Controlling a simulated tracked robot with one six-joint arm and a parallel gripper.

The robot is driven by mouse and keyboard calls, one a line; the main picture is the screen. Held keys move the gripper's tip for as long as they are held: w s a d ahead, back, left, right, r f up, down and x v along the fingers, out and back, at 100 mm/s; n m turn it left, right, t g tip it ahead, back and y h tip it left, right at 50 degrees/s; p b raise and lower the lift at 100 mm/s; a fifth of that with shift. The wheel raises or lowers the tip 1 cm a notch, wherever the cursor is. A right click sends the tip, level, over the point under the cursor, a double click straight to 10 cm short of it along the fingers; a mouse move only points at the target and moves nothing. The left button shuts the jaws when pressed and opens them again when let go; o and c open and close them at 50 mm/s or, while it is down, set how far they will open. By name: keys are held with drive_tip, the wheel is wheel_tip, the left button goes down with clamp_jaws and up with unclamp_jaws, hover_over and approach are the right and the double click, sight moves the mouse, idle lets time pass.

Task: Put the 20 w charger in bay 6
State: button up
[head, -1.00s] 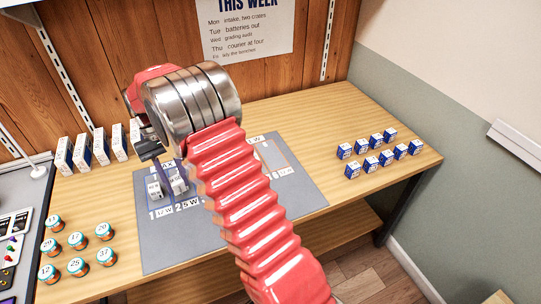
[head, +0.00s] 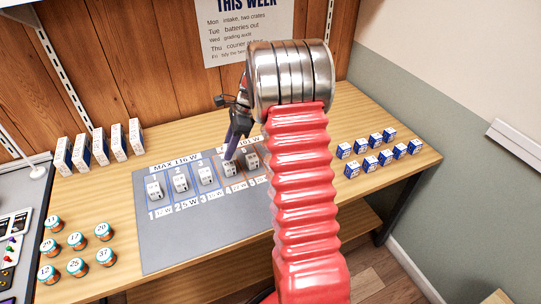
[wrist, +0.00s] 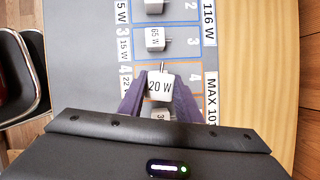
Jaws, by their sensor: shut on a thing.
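My gripper (head: 229,160) is shut on the 20 W charger (wrist: 160,85), a small white block with its prongs showing, seen between the purple fingers in the wrist view. It is at bay 4 on the grey mat (head: 160,250); I cannot tell whether it touches the mat. In the head view the charger (head: 229,170) is at the fingertips. Another charger (wrist: 159,114), partly hidden by my gripper, is at bay 5. A 65 W charger (wrist: 156,40) lies in bay 3. Bay 6 is hidden behind my arm in the head view.
More chargers stand in bay 1 (head: 154,190) and bay 2 (head: 181,183). White boxes (head: 100,146) line the back left, orange-and-teal jars (head: 77,241) stand at the front left, and small blue boxes (head: 371,162) stand at the right. Bare wood lies around the blue boxes.

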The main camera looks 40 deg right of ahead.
drive_tip(key=s+d+r+m+t+h, duration=0.1)
drive_tip(key=s+d+m+h, duration=0.1)
drive_tip(key=d+m, duration=0.5)
drive_tip(key=s+d+r+m+t+h, duration=0.1)
drive_tip(key=s+d+m+h, duration=0.1)
drive_tip(key=d+m, duration=0.6)
drive_tip(key=shift+s+d+m+h, duration=0.2)
drive_tip(key=shift+d+m+h, duration=0.1)
drive_tip(key=shift+d+h, duration=0.3)
drive_tip(key=shift+f, duration=3.1)
drive_tip(key=shift+f, duration=1.85)
drive_tip(key=shift+f, duration=0.15)
